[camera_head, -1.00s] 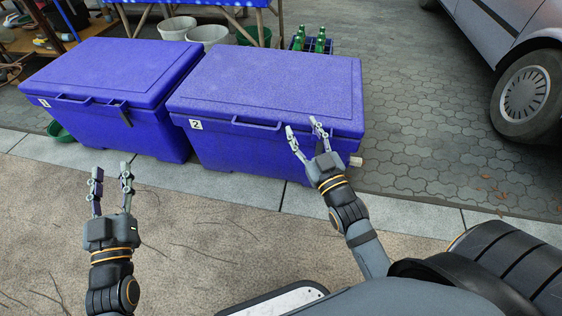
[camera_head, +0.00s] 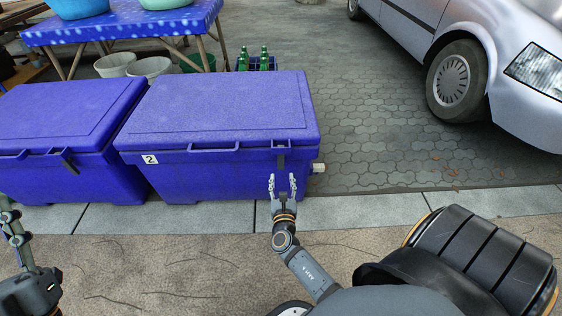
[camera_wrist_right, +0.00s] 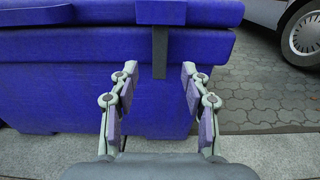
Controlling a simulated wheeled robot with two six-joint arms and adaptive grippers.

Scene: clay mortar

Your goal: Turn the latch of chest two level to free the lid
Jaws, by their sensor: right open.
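Chest two (camera_head: 215,172) is a blue box with a "2" label, its lid down. Its latch (camera_head: 281,161) is a dark strip hanging upright on the front, near the right end. In the right wrist view the latch (camera_wrist_right: 160,52) points straight down across the lid seam. My right gripper (camera_head: 282,180) is open and empty in front of the latch. In the right wrist view the fingertips (camera_wrist_right: 160,72) stand apart to either side of the latch's lower end; contact cannot be told. My left gripper (camera_head: 10,215) is partly cut off at the left edge.
Another blue chest (camera_head: 60,125) stands close on the left, with a dark latch (camera_head: 69,161). A white plug (camera_head: 319,168) sticks out of chest two's right side. A table (camera_head: 130,28), buckets and green bottles (camera_head: 264,58) are behind. A parked car (camera_head: 460,60) is at right.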

